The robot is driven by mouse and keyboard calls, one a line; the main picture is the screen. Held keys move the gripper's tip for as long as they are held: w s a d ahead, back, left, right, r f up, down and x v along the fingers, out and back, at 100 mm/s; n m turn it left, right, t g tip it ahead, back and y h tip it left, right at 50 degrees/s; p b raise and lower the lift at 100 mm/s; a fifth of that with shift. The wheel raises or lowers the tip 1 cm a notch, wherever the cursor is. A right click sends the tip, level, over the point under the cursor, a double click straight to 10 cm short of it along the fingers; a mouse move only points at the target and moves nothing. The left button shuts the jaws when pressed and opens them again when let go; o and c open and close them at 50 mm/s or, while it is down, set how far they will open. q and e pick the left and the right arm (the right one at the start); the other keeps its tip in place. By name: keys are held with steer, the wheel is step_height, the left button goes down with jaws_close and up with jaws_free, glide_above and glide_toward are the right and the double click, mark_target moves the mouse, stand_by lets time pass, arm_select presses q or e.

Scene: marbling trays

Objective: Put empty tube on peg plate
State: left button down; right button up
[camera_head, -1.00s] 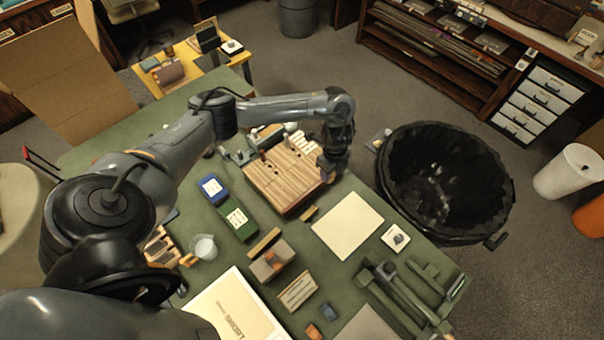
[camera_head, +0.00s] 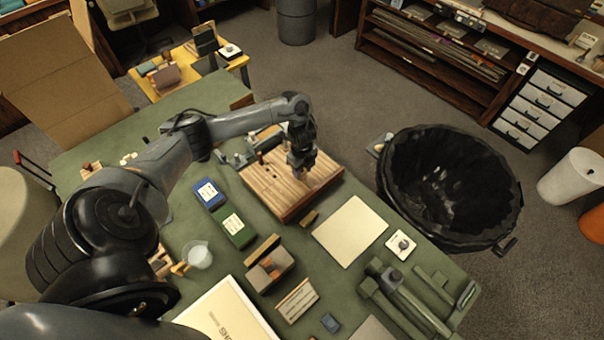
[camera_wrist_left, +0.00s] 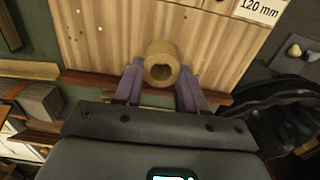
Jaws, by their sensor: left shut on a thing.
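The peg plate (camera_head: 265,183) is a striped wooden board on the green table, with a dark peg standing near its far left side. My left gripper (camera_head: 300,172) is over the right part of the plate. In the left wrist view, its two purple-grey fingers (camera_wrist_left: 160,82) are shut on a short tan tube (camera_wrist_left: 161,50). I look into the tube's open, hollow end, and the plate (camera_wrist_left: 110,45) lies behind it. A "120 mm" label (camera_wrist_left: 261,9) is at the upper right there. The gap between tube and plate cannot be told. My right gripper is out of view.
Blue (camera_head: 207,192) and green (camera_head: 234,226) boxes lie left of the plate. A cream sheet (camera_head: 350,231) lies to its right. A beaker (camera_head: 197,255) and a wooden holder (camera_head: 270,269) stand nearer. A large black bin (camera_head: 507,195) stands beyond the table's right edge.

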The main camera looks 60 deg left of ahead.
arm_select(q)
step_height(320, 180, down, 3)
steer(key=shift+r, duration=0.2)
steer(key=shift+f, duration=0.1)
steer(key=c, duration=0.6)
jaws_free()
steer(key=shift+c, duration=0.2)
